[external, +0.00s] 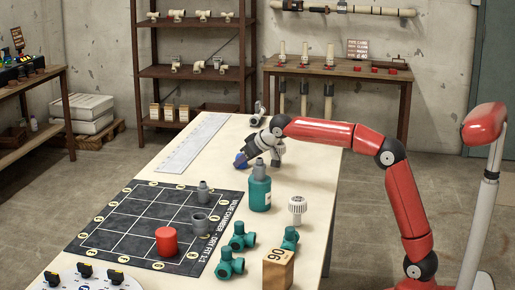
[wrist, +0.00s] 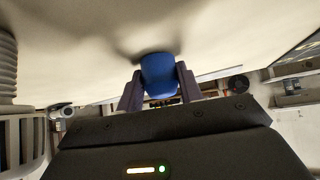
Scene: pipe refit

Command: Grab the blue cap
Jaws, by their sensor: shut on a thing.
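The blue cap (wrist: 158,72) is between the two dark fingers of my gripper (wrist: 158,90) in the wrist view. My gripper is shut on it. In the external view, the blue cap (external: 240,160) shows as a small blue shape at the end of my gripper (external: 246,157), low over the pale table (external: 225,150) beyond the teal bottle. I cannot tell whether the cap touches the tabletop.
A teal bottle (external: 260,192) stands close to my gripper, with a white ribbed fitting (external: 297,209) to its right. Teal pipe fittings (external: 230,262), a numbered wooden block (external: 278,269) and a dark grid mat (external: 115,220) with a red cap (external: 166,240) are nearer. A long ruler (external: 193,143) lies left.

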